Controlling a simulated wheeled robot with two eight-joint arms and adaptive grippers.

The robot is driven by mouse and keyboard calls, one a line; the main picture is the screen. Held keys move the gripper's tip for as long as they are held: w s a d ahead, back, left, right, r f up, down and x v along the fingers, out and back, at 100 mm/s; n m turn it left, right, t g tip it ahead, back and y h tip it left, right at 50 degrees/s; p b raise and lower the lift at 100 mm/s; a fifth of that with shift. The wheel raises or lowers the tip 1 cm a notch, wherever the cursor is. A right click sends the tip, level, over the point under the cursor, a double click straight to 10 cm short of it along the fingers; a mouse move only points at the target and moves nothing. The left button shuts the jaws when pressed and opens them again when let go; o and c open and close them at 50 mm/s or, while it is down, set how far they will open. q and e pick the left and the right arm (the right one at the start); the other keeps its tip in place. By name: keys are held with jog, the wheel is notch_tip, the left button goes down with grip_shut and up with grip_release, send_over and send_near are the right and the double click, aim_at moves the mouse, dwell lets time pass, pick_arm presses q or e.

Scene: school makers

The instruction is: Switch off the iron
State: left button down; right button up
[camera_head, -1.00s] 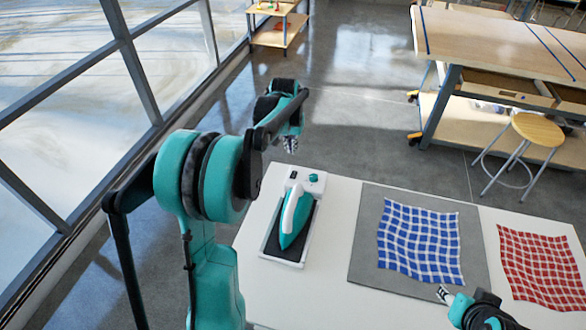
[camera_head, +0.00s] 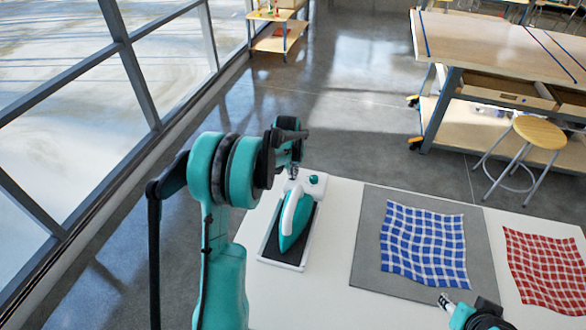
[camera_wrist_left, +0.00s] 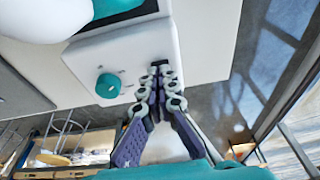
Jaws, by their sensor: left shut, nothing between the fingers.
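The teal and white iron (camera_head: 293,222) lies on its white base (camera_head: 289,265) with a dark pad, at the left end of the white table. A teal knob (camera_head: 314,179) stands on the far end of the base; it also shows in the left wrist view (camera_wrist_left: 108,86). My left gripper (camera_head: 293,172) is shut and empty at the far left corner of the base, left of the knob. In the left wrist view its fingertips (camera_wrist_left: 160,66) are over a small dark part at the base's edge, largely hidden; I cannot tell if they touch. My right gripper (camera_head: 445,299) is at the table's front edge.
A grey mat (camera_head: 365,250) with a blue checked cloth (camera_head: 423,243) lies right of the iron, and a red checked cloth (camera_head: 545,270) farther right. A wooden stool (camera_head: 538,132) and workbench (camera_head: 490,45) stand beyond. Windows line the left.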

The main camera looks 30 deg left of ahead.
pick_arm(q)
jog(key=shift+f, duration=0.1)
jog(key=shift+s+f+b, duration=0.15)
jog(key=shift+f+b, duration=0.2)
jog(key=shift+d+r, duration=0.1)
jog(key=shift+w+a+r, duration=0.2)
jog(key=shift+w+r, duration=0.05)
jog(key=shift+w, duration=0.5)
jog(key=p+v, duration=0.2)
jog(key=v, duration=0.1)
jog(key=p+v, duration=0.1)
jog(key=v, duration=0.1)
jog(key=shift+w+r+p, duration=0.1)
jog(key=shift+w+p, duration=0.15)
jog(key=shift+p, duration=0.05)
jog(key=s+r+p, duration=0.1)
jog(key=s+r, duration=0.3)
jog(key=r, duration=0.3)
jog(key=shift+s+d+r, duration=0.2)
jog(key=shift+d+r, duration=0.2)
jog(key=shift+d, duration=0.05)
